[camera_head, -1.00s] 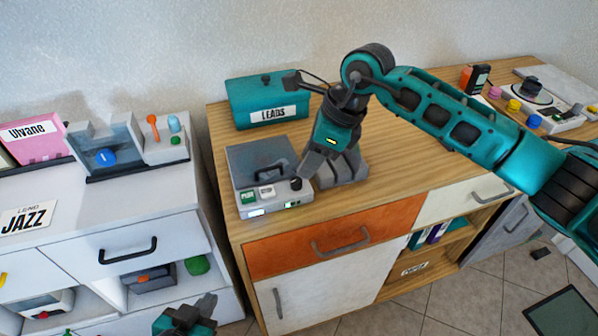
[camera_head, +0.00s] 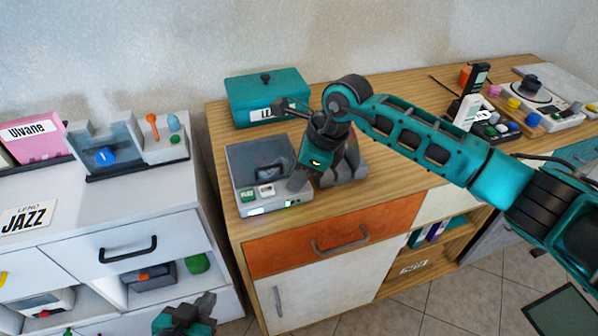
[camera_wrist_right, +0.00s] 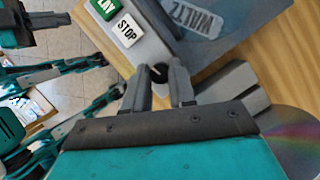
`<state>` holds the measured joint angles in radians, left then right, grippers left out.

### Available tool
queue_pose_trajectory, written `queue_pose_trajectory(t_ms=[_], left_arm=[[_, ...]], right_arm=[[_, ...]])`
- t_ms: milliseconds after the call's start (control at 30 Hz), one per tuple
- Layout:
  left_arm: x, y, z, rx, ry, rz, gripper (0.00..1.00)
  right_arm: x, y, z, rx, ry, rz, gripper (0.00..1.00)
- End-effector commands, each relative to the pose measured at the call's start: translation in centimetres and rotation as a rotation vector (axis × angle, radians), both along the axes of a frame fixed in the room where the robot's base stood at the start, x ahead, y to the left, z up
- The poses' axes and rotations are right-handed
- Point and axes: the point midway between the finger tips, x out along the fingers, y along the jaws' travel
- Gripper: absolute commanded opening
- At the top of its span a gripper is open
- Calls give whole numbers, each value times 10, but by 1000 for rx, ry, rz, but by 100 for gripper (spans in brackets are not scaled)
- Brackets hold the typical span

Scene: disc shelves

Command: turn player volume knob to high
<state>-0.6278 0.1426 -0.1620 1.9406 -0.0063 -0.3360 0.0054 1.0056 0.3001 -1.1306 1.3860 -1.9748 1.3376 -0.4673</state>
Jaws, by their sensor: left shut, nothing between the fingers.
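The player (camera_head: 240,170) is a grey box with a dark lid, on the wooden counter. Its green PLAY button (camera_wrist_right: 105,8) and white STOP button (camera_wrist_right: 127,30) show in the right wrist view. The black volume knob (camera_wrist_right: 157,73) with a white pointer line lies at its front right corner. My right gripper (camera_head: 296,184) is down at this corner and hides the knob in the head view. In the right wrist view its fingers (camera_wrist_right: 159,80) straddle the knob; I cannot tell whether they press it. My left gripper (camera_head: 200,308) is shut and empty, low at the bottom edge, away from the player.
A teal LEADS box (camera_head: 268,97) stands behind the player. A grey block (camera_head: 350,165) is close to the right gripper. A shiny disc (camera_wrist_right: 288,140) shows in the right wrist view. A white cabinet (camera_head: 100,215) stands at left.

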Motion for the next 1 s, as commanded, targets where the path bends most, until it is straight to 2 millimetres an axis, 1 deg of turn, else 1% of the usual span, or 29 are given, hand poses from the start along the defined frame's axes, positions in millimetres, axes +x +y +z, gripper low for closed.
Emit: queue_pose_trajectory(t_ms=[33, 100, 333, 467, 667, 1000], left_arm=[[0, 0, 0, 0, 0, 0, 0], [0, 0, 0, 0, -1, 1, 0], [2, 0, 1, 0, -4, 1, 0], [3, 0, 1, 0, -6, 0, 0], [3, 0, 1, 0, -6, 0, 0], [3, 0, -6, 0, -6, -1, 0]], right_arm=[[0, 0, 0, 0, 0, 0, 4], [0, 0, 0, 0, 0, 0, 0], [0, 0, 0, 0, 0, -13, 0], [0, 0, 1, 0, 0, -50, 0], [-1, 0, 0, 0, -1, -167, 0], [-3, 2, 0, 1, -4, -475, 0]])
